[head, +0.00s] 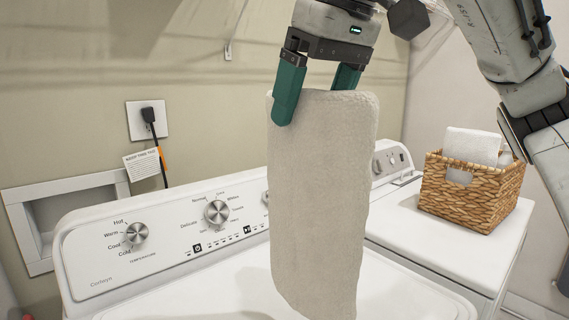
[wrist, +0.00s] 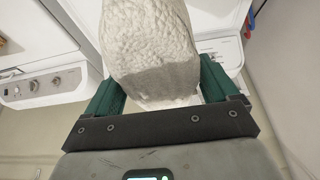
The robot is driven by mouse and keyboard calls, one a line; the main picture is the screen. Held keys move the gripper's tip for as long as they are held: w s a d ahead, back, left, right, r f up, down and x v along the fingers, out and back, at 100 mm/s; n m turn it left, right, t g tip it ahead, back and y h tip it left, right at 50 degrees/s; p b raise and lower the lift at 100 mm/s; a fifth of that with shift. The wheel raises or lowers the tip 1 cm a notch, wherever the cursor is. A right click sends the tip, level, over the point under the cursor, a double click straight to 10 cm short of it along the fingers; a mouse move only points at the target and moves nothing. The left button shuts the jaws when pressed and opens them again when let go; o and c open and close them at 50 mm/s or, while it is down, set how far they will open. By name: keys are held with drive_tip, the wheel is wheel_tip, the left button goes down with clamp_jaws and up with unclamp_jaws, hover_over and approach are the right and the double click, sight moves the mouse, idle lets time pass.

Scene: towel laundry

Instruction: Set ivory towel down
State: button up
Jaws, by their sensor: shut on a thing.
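The ivory towel (head: 322,200) is a folded, upright slab that hangs from my gripper (head: 318,95) in front of the washer's control panel in the head view. The green fingers are shut on its top edge, one at each side. The towel's lower end reaches the bottom of the picture, and I cannot tell whether it touches the washer top. In the wrist view the towel (wrist: 152,45) sits between the two fingers of my gripper (wrist: 160,92) and runs out past the top of the picture.
A white washer (head: 150,255) with dials fills the front. A second white machine (head: 430,240) stands to its right, with a wicker basket (head: 490,190) holding folded white cloth (head: 472,144). The wall has an outlet (head: 148,119) with a plugged cord. The second machine's front top is clear.

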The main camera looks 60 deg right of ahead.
sight(284, 164)
drive_tip(key=shift+w+r+b+x, duration=0.15)
drive_tip(key=shift+w+x, duration=0.15)
drive_tip(key=shift+x, duration=1.5)
drive_tip(key=shift+w+r+b+x, duration=0.15)
drive_tip(key=shift+w+x, duration=0.1)
drive_tip(key=shift+x, duration=1.5)
drive_tip(key=shift+w+r+b+x, duration=0.15)
drive_tip(key=shift+w+x, duration=0.15)
drive_tip(key=shift+x, duration=1.5)
drive_tip(key=shift+d+f, duration=0.15)
drive_tip(key=shift+f, duration=0.15)
drive_tip(key=o, duration=1.8)
drive_tip(key=p+v, duration=0.1)
drive_tip(key=v, duration=1.1)
